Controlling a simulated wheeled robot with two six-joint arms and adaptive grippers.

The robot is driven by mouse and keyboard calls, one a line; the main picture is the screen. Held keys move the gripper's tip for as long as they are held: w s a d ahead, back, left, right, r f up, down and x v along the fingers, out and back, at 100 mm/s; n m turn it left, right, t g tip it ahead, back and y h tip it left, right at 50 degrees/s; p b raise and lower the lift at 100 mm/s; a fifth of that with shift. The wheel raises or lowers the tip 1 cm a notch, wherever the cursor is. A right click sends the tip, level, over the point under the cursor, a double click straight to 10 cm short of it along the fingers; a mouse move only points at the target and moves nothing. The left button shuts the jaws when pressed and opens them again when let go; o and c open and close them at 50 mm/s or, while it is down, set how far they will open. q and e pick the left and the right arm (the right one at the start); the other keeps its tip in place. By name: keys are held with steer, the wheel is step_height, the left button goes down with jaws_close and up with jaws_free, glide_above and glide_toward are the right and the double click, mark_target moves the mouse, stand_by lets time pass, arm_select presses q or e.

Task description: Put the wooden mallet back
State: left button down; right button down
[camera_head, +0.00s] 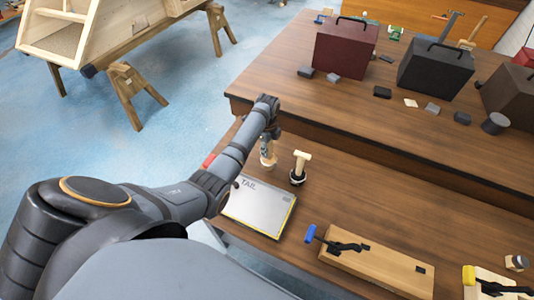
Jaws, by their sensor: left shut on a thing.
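My left arm reaches in from the left, over the near level of the brown workbench (352,195). My left gripper (267,148) points down and is shut on a light wooden piece, the wooden mallet (268,158) by its look. The gripper and arm hide part of it, and I cannot tell if its lower end touches the bench. Just right of it, a light wooden T-shaped thing (301,162) stands upright in a small dark and white base. My right gripper is not in view.
A grey panel marked "TAIL" (262,208) lies in front of the gripper. Dark red (345,50) and black (435,67) boxes stand on the raised back level. Bare bench lies right of the T-shaped thing.

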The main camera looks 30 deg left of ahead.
arm_select(q)
step_height(320, 180, down, 3)
steer(key=shift+a+f, duration=0.1)
steer(key=c, duration=1.1)
jaws_free()
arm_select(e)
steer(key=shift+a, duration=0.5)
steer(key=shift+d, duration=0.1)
arm_select(q)
steer(key=shift+r, duration=0.25)
step_height(320, 180, up, 12)
steer(key=shift+f+b, duration=0.15)
steer(key=shift+b, duration=0.6)
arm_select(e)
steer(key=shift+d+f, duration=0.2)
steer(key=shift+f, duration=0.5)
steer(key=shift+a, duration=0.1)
